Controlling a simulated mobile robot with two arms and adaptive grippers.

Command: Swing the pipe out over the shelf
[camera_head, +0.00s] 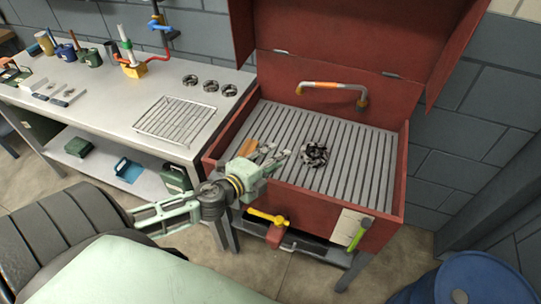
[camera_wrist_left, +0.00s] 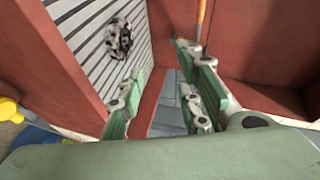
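The shelf (camera_head: 350,170) is a grey slatted surface inside the basin. My left gripper (camera_head: 276,152) is above the shelf's left front part, apart from the pipe. Its fingers stand apart with nothing between them in the left wrist view (camera_wrist_left: 160,62). My right gripper is not in view.
A black and silver ring-shaped part (camera_head: 314,154) lies on the shelf. The basin's red lid (camera_head: 340,35) stands open behind. A yellow-handled valve (camera_head: 267,217) is on the front. A workbench (camera_head: 120,85) is to the left, a blue drum (camera_head: 465,280) front right.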

